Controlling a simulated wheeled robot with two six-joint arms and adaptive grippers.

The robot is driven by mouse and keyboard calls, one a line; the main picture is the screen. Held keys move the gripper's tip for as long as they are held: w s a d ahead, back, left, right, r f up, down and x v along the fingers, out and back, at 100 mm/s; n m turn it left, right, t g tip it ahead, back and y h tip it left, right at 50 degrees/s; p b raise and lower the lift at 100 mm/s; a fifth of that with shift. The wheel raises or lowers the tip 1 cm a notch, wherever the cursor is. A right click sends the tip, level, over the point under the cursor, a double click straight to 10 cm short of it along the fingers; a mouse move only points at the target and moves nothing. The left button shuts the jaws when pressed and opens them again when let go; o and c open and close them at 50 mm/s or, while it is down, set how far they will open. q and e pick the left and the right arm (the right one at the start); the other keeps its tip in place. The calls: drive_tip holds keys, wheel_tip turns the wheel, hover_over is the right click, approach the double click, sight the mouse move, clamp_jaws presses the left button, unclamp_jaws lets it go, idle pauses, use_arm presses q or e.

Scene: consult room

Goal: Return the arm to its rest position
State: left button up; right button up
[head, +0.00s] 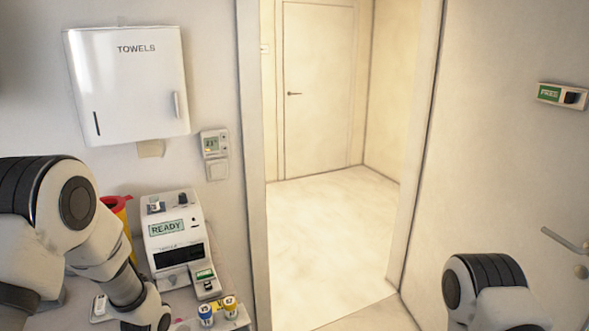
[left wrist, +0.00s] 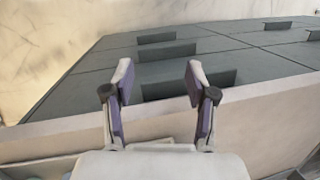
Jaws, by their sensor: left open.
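My left arm comes in from the left in the head view, bent over the counter; its gripper is out of that frame. In the left wrist view my left gripper (left wrist: 160,92) has its two fingers apart with nothing between them.
A white device reading READY (head: 172,245) stands on the counter beside my left arm, with blue- and yellow-capped vials (head: 206,312) in front. A red-and-yellow bin (head: 118,212) is behind. A towel dispenser (head: 128,85) hangs above. The doorway (head: 325,240) shows clear floor.

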use_arm(q)
drive_tip(key=s+d+f+m+g+h+b, duration=0.1)
drive_tip(key=s+f, duration=0.7)
drive_tip(key=s, duration=0.4)
drive_tip(key=s+d+f+m, duration=0.1)
drive_tip(key=s+d+f, duration=0.1)
drive_tip(key=s+f, duration=0.75)
drive_tip(key=w+r+t, duration=0.1)
drive_tip(key=w+r+m+t, duration=0.1)
drive_tip(key=t, duration=0.1)
drive_tip(key=shift+w+a+r+t, duration=0.15)
drive_tip(key=shift+w+a+t, duration=0.15)
drive_tip(key=shift+w+a, duration=0.1)
drive_tip(key=shift+w+d, duration=0.1)
drive_tip(key=shift+d, duration=0.05)
drive_tip(key=shift+c, duration=0.4)
